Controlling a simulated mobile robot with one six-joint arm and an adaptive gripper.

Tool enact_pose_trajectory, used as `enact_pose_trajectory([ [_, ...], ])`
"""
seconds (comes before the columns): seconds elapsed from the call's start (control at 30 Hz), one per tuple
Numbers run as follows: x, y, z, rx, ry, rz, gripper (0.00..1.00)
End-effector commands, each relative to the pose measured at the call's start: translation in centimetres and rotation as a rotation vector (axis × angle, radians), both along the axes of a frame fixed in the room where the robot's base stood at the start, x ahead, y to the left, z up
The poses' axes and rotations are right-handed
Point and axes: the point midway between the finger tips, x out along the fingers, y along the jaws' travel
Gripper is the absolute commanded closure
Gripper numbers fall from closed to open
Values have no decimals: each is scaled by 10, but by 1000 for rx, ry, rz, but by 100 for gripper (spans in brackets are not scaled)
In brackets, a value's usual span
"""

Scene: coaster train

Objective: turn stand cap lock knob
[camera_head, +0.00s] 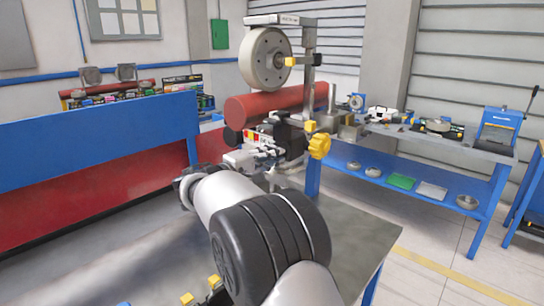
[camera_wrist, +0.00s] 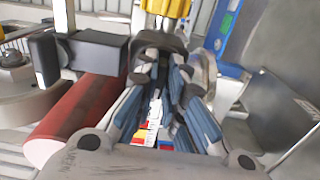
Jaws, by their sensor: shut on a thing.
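A stand with a large grey wheel (camera_head: 265,58) rises at the centre of the head view. Yellow knobs are on and near it: a small one (camera_head: 290,61) beside the wheel, and a lobed one (camera_head: 319,145) lower, at the right of my gripper (camera_head: 303,135). In the wrist view a ribbed yellow knob (camera_wrist: 166,8) shows at the top edge, partly cut off. My gripper's fingers (camera_wrist: 162,48) converge at its dark lower part and appear closed on it. The exact contact is hidden by the fingertips.
A red cylinder (camera_head: 262,105) lies behind my gripper; it also shows at left in the wrist view (camera_wrist: 75,120). A blue and red panel (camera_head: 90,150) stands at left. A blue-framed bench (camera_head: 400,140) with tools is at right. The grey tabletop (camera_head: 350,245) below is mostly clear.

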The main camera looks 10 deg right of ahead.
Motion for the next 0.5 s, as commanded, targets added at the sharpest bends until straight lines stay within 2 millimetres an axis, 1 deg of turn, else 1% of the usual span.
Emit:
enact_pose_trajectory([
  [0.37,0,0,0,2,-2,0,100],
  [0.4,0,0,0,2,-2,0,88],
  [0.5,0,0,0,2,-2,0,81],
])
